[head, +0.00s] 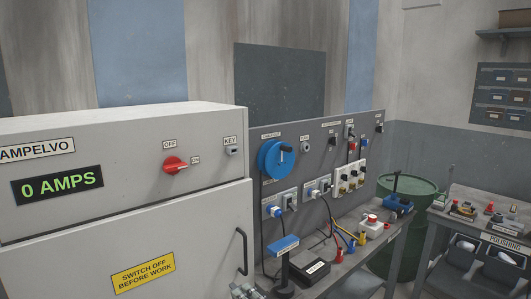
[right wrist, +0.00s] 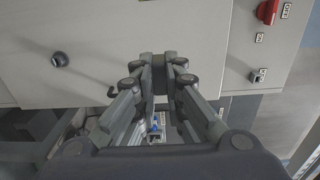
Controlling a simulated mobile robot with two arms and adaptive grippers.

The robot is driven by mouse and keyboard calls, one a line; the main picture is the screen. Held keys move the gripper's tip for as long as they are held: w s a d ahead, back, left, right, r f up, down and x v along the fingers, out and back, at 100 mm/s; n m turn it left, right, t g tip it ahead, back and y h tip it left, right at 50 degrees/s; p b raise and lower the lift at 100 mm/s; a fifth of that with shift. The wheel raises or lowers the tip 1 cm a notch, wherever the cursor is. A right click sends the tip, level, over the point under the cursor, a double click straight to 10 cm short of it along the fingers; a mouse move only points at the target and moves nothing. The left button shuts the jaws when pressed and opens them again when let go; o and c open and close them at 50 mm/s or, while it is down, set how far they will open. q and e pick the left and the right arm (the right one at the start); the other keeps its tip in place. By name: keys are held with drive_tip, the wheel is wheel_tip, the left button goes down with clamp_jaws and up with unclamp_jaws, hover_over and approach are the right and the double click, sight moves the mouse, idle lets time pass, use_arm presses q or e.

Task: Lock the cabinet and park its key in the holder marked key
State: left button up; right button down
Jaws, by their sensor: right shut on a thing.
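The grey cabinet (head: 110,215) stands at the left in the head view, with its door flush against the frame. The small holder marked KEY (head: 231,151) is on its upper front; it also shows at the right of the right wrist view (right wrist: 258,76). A dark round knob or lock (right wrist: 60,60) is on the cabinet face at the left of the wrist view. My right gripper (right wrist: 161,70) is shut in front of the cabinet face, apart from both. It grips something small, most likely the key, mostly hidden between the fingertips. My left gripper is not in view.
A red OFF/ON switch (head: 176,165) sits left of the holder. A black door handle (head: 242,251) stands out at the door's right edge. A bench (head: 350,262) with cables, sockets and small devices is to the right. A green drum (head: 410,190) stands behind it.

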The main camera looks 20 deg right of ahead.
drive_tip(key=w+d+r+p, duration=0.1)
drive_tip(key=w+d+r, duration=0.2)
drive_tip(key=r, duration=0.6)
drive_tip(key=w+d+r+p, duration=0.2)
drive_tip(key=w+d+r, duration=0.1)
drive_tip(key=w+r, duration=0.4)
drive_tip(key=w+d+r+p, duration=0.2)
drive_tip(key=w+r, duration=0.3)
drive_tip(key=r, duration=0.6)
drive_tip(key=shift+d, duration=0.8)
drive_tip(key=shift+p+x, duration=1.15)
drive_tip(key=shift+x, duration=1.7)
drive_tip(key=shift+r+p, duration=0.15)
drive_tip(key=shift+p, duration=0.8)
drive_tip(key=shift+x, duration=1.65)
